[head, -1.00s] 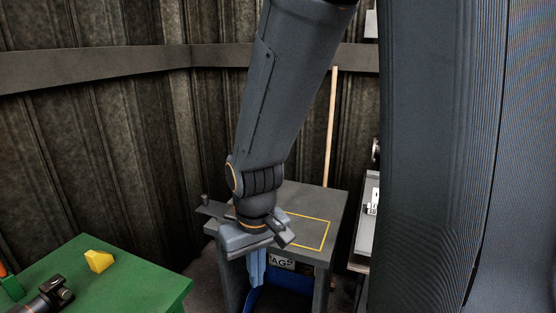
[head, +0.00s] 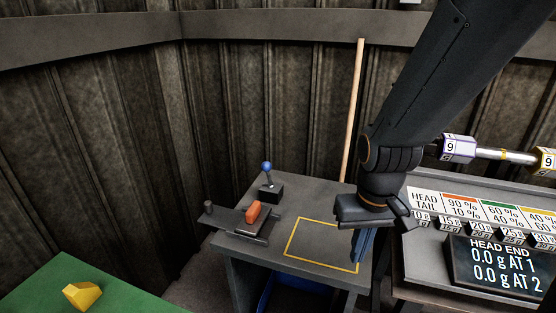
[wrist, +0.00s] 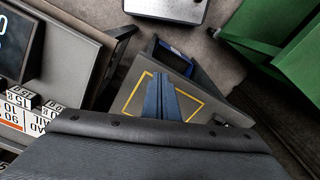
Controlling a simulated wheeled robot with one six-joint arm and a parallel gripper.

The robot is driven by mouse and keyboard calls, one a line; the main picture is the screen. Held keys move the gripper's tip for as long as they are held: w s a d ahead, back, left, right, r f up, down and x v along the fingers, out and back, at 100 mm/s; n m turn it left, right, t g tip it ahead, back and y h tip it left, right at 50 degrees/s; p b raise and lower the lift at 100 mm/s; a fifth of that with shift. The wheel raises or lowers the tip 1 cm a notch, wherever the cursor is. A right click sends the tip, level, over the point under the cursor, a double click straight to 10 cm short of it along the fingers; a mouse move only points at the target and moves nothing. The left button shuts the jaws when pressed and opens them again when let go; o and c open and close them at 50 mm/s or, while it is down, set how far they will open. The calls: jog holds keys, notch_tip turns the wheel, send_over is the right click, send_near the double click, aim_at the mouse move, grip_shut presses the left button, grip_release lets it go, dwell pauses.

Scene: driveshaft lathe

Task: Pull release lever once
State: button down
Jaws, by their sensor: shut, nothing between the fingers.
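A small lever with a blue ball knob (head: 266,167) stands upright on a black block on the grey table (head: 230,248). In front of it, an orange-red piece (head: 254,212) sits on a dark grey plate with a small peg at its left end. I cannot tell from the pictures which of these is the release lever. My gripper (head: 361,246) is shut and empty, to the right of both, over the right side of the table. In the wrist view its blue fingers (wrist: 167,98) lie together in front of the yellow outline; neither lever shows clearly there.
A yellow outlined square (head: 291,244) on the table is empty. A green table (head: 40,290) with a yellow block (head: 82,295) is at lower left. A balancing bench with a display (head: 497,268) and a shaft (head: 490,153) is at right. A wooden pole (head: 353,110) leans behind.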

jog(key=w+a+r+n+g+y+b, duration=0.1)
jog(key=w+a+r+n+y+b, duration=0.1)
jog(key=w, duration=1.3)
jog(key=w+a+r+n+g+y+b, duration=0.1)
jog(key=w+a+r+n+y+b, duration=0.2)
jog(key=w, duration=1.2)
jog(key=w+a+r+n+g+y+b, duration=0.2)
jog(key=w+a+n+b, duration=0.2)
jog(key=w, duration=1.1)
jog(key=a+b, duration=0.2)
jog(key=a, duration=0.1)
jog(key=shift+a+r+y, duration=0.25)
jog(key=shift+a+y, duration=0.1)
jog(key=shift+y, duration=0.05)
jog(key=shift+s+a, duration=0.1)
jog(key=shift+s, duration=0.05)
jog(key=s+a+f+p, duration=0.3)
jog(key=s+p, duration=0.2)
jog(key=s, duration=0.2)
jog(key=shift+s+p, duration=0.2)
jog(key=shift+p, duration=0.1)
